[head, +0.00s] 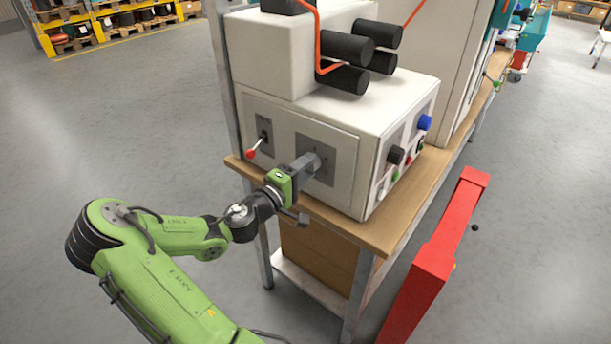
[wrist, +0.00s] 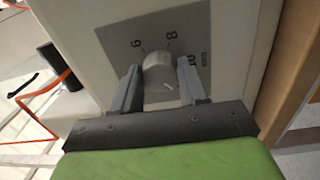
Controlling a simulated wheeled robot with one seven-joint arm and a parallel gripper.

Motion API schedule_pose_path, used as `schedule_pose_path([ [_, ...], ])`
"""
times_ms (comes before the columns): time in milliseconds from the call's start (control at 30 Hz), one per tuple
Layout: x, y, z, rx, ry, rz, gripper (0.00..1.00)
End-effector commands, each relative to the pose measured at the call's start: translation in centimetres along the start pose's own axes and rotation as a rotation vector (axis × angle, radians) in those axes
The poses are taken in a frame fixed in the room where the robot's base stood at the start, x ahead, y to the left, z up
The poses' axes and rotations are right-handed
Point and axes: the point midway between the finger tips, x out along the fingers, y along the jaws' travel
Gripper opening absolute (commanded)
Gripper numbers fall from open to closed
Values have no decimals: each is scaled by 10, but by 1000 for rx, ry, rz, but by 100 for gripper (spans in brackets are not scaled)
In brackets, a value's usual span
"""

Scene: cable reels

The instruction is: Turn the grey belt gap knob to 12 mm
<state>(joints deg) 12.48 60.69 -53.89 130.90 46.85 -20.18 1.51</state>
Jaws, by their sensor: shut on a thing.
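The grey belt gap knob (wrist: 160,72) sits on a grey scale plate (wrist: 228,35) in the wrist view. The two fingers of my gripper (wrist: 160,88) are on either side of it and shut on it. The figures 6 and 8 show beyond the knob; another mark at the right is partly covered by the right finger. A pale line on the knob's face points toward the lower right, but I cannot read its exact value. In the head view my gripper (head: 310,170) reaches the plate (head: 333,150) on the machine's front, and hides much of the knob there.
A red-tipped lever (head: 252,152) stands left of the plate. A black knob (head: 395,155) and a blue knob (head: 424,122) are on the machine's right side. The machine stands on a wooden bench (head: 385,235). A red post (head: 440,250) stands at the right.

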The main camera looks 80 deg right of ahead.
Motion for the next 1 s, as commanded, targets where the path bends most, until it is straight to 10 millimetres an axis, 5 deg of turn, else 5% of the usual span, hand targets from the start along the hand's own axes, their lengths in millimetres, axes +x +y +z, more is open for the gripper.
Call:
schedule_pose_path([
  [800, 0, -2, 0, 120, -5, -6, 12],
  [833, 0, -2, 0, 120, -5, -6, 46],
  [1000, 0, -1, 0, 119, -5, -5, 68],
])
